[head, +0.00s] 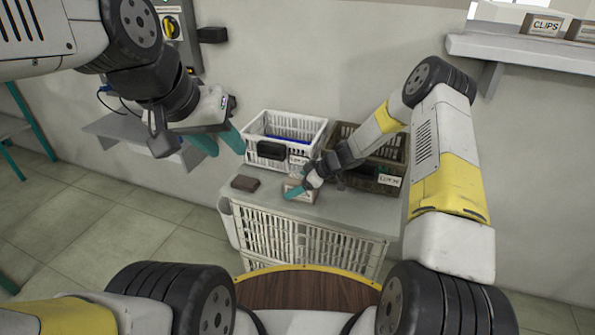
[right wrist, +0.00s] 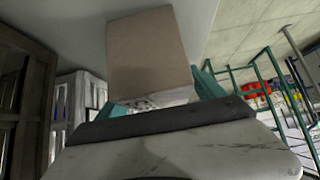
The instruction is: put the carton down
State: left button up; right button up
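The carton (head: 301,184) is a small tan box at the front middle of the grey worktop (head: 345,213). In the right wrist view the carton (right wrist: 148,55) fills the space between two teal fingers, with a printed lower side partly visible. My right gripper (head: 300,190) is shut on it, one finger at each side. The carton is at or just above the worktop; I cannot tell whether it touches. My left gripper (head: 220,141) is open and empty, raised left of the white crate.
A white crate (head: 258,128) with blue contents and a dark brown crate (head: 393,176) stand at the back of the worktop. A dark flat block (head: 245,183) lies left of the carton. A shelf (head: 520,52) with a CLIPS box (head: 543,26) is at upper right.

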jog(key=shift+r, duration=0.1)
jog(key=v, duration=1.2)
jog(key=s+d+r+m+h, duration=0.25)
jog(key=s+r, duration=0.45)
jog(key=r, duration=0.4)
jog(key=s+d+r+m+h, duration=0.1)
jog(key=s+r+m+h, duration=0.15)
jog(key=s+r, duration=0.75)
jog(key=s+d+r+m+t, duration=0.1)
jog(key=s+d+r+m, duration=0.1)
jog(key=s, duration=0.3)
jog(key=s+d+r+m+t+h, duration=0.1)
jog(key=s+d+r+m, duration=0.1)
jog(key=s+r+m, duration=0.2)
jog(key=s+d+r+m+t, duration=0.1)
jog(key=s+d+r+m, duration=0.1)
jog(key=s, duration=0.4)
jog(key=shift+s+r+m, duration=0.2)
jog(key=shift+r+m, duration=0.2)
jog(key=shift+r, duration=0.05)
